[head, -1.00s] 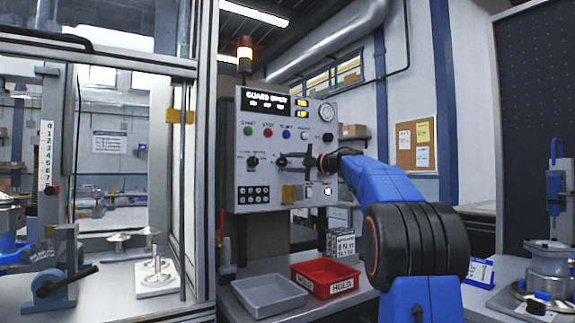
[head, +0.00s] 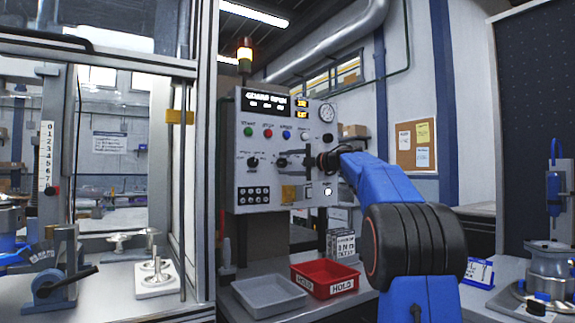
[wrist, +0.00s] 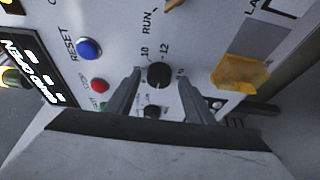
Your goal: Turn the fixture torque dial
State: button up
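The torque dial (wrist: 158,75) is a round black knob with a pale pointer mark and printed numbers such as 10 and 12 around it. It also shows in the head view (head: 282,161) on the grey control panel (head: 240,180), partly behind my gripper. My gripper (wrist: 160,73) is open in the wrist view, with one finger on each side of the dial and a visible gap to each. In the head view my gripper (head: 297,160) reaches the panel from the right. The dial's exact setting is too small to read.
A second black knob (wrist: 152,112) sits close beside the dial. Blue (wrist: 89,48) and red (wrist: 100,85) buttons and a yellow tag (wrist: 240,76) are nearby. A grey tray (head: 270,308) and red HOLD tray (head: 325,268) stand below the panel. A framed enclosure (head: 205,150) stands left.

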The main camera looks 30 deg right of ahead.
jog(key=shift+s+d, duration=0.1)
jog(key=v, duration=1.7)
jog(key=shift+r, duration=0.15)
jog(key=shift+s, duration=0.1)
